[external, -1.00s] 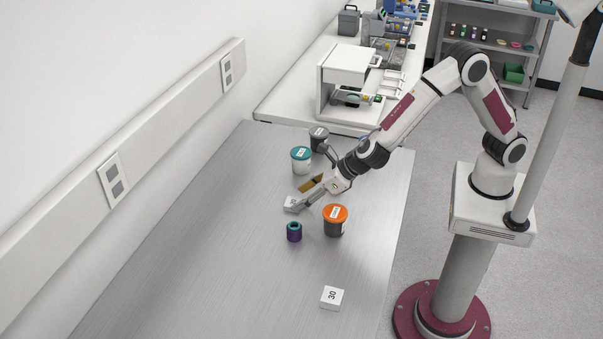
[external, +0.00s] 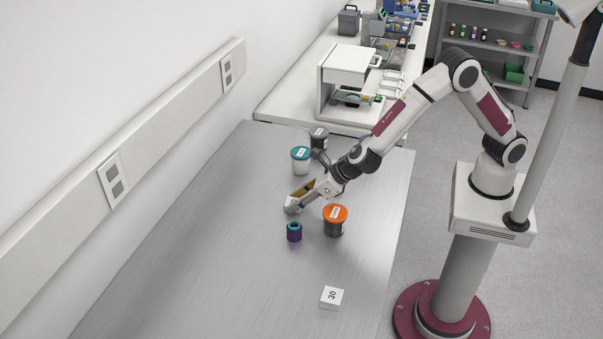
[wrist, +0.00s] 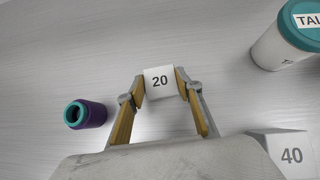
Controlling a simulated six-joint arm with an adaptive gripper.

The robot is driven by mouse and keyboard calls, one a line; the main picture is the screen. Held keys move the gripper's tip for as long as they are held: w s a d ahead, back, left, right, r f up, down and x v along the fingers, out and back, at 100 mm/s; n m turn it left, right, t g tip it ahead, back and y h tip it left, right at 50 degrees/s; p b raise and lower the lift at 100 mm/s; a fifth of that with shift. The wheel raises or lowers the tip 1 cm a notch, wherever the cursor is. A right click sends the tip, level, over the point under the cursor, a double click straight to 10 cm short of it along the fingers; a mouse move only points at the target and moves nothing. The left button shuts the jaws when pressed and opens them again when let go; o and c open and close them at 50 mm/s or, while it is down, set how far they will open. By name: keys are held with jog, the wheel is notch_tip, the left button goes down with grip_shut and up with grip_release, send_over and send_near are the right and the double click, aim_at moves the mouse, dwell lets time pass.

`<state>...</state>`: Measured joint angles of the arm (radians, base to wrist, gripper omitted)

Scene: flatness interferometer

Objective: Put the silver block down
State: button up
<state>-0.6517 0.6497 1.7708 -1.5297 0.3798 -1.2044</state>
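The silver block, a pale grey block marked 20 (wrist: 159,82), sits between my fingertips in the wrist view. My gripper (wrist: 160,80) has a finger against each side of it and looks shut on it. In the external view my gripper (external: 294,205) is low over the metal table (external: 230,240), to the left of the orange-lidded jar.
A purple and teal cylinder (external: 294,232) and an orange-lidded jar (external: 335,221) stand close by. A teal-lidded jar (external: 301,161) and a dark jar (external: 319,138) stand behind. Block 30 (external: 331,297) lies in front; block 40 (wrist: 290,155) is lower right in the wrist view.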

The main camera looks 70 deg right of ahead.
jog(key=c, duration=0.6)
jog(key=shift+o, duration=0.2)
jog(key=shift+r, duration=0.2)
notch_tip(320, 180, up, 10)
jog(key=shift+f, duration=0.2)
dwell(0.8)
